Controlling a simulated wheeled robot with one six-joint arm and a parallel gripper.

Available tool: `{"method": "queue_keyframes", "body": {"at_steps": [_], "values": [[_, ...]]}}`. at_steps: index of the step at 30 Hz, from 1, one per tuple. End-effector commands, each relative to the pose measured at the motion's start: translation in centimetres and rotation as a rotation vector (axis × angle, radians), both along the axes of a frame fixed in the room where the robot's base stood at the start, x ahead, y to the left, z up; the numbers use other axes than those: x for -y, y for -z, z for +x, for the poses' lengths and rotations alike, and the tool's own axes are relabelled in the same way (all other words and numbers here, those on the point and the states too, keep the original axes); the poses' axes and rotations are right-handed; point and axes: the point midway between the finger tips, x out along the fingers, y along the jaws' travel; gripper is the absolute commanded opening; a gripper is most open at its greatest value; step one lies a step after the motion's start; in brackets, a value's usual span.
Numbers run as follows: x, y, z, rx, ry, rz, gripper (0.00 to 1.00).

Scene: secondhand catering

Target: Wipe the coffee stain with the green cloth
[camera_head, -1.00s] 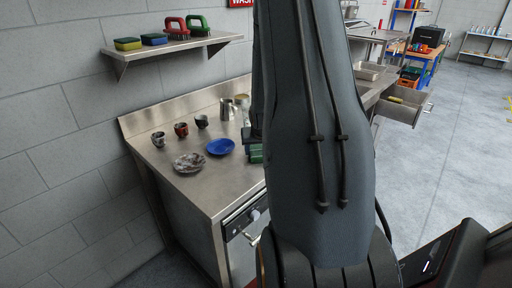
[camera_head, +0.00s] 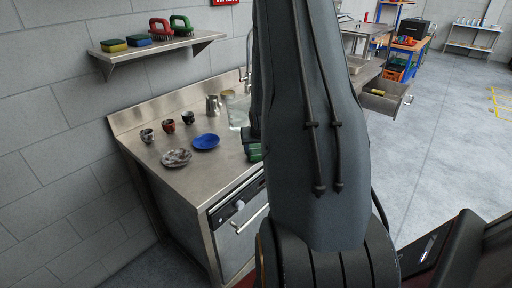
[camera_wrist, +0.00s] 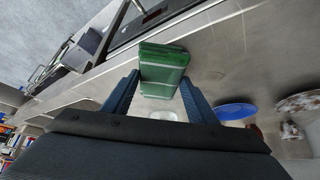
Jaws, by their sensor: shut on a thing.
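The green cloth (camera_wrist: 163,62) is a folded, block-like bundle between the two blue-grey fingers of my gripper (camera_wrist: 160,79) in the wrist view. My gripper is shut on it. In the head view a bit of the green cloth (camera_head: 255,154) shows left of my arm, over or on the steel counter (camera_head: 205,175); I cannot tell whether it touches the counter. My arm hides most of the gripper there. I cannot make out a coffee stain in either view.
A blue plate (camera_head: 206,141), a mottled plate (camera_head: 176,157), several small cups (camera_head: 168,126) and a metal jug (camera_head: 212,104) stand on the counter's left part. A wall shelf (camera_head: 160,48) holds sponges and brushes. An open drawer (camera_head: 385,100) juts out at right. Open floor lies right.

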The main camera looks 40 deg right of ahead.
Motion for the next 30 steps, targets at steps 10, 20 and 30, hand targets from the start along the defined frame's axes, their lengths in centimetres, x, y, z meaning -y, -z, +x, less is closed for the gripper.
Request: {"method": "queue_keyframes", "body": {"at_steps": [10,20,30], "values": [[-0.7,-4.5,0.6,0.005,-0.016,-0.004,0.31],[-0.7,-6.9,0.8,0.006,-0.017,-0.005,0.31],[-0.8,-7.5,0.7,0.004,-0.017,-0.004,0.31]]}}
